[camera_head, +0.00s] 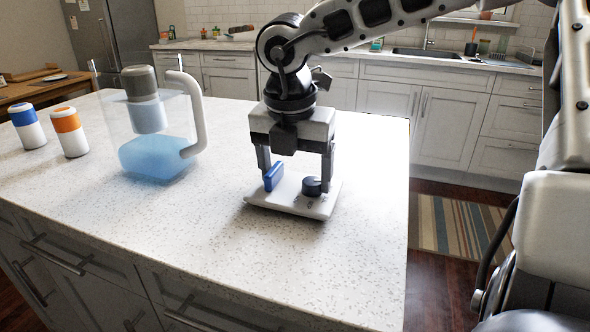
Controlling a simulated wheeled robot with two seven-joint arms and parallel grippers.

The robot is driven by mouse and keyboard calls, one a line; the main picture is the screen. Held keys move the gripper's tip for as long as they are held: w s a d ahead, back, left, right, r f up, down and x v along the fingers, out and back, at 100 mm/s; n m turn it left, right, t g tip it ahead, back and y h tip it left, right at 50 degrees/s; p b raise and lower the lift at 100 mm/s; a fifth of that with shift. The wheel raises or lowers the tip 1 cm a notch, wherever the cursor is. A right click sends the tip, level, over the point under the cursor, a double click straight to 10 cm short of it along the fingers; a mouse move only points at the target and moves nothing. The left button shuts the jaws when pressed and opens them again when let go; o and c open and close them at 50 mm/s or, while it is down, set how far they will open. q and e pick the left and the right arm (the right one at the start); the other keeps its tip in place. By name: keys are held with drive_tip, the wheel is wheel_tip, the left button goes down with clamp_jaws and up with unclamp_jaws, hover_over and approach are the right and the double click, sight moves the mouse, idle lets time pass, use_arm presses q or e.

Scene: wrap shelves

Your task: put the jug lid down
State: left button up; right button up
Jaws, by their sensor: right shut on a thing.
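The jug lid (290,202) is a flat white plate with a blue tab and a dark round knob on top. My right gripper (297,179) points straight down over it and is shut on it, one finger at each side. The lid is level, at or just above the speckled counter top (215,235); I cannot tell whether it touches. The clear jug (180,120) stands to its left without a lid. It has a white handle, blue water and a grey-topped white filter (146,105) inside. My left gripper is not in view.
A blue-topped white canister (33,133) and an orange-topped one (73,140) stand left of the jug. The counter is clear in front of the lid and to its right, up to its right edge. Cabinets and a sink (425,53) are behind.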

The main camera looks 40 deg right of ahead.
sight(291, 195)
drive_tip(key=shift+f, duration=0.1)
drive_tip(key=shift+f+b, duration=0.15)
drive_tip(key=shift+b, duration=0.2)
drive_tip(key=o, duration=1)
drive_tip(key=shift+c, duration=0.2)
drive_tip(key=shift+r, duration=0.2)
drive_tip(key=shift+r+p, duration=0.25)
drive_tip(key=shift+p, duration=0.35)
wheel_tip(291, 195, up, 12)
drive_tip(key=a, duration=0.1)
drive_tip(key=shift+s+a+f+p, duration=0.2)
drive_tip(key=shift+s+a+p, duration=0.1)
drive_tip(key=shift+s+p, duration=0.1)
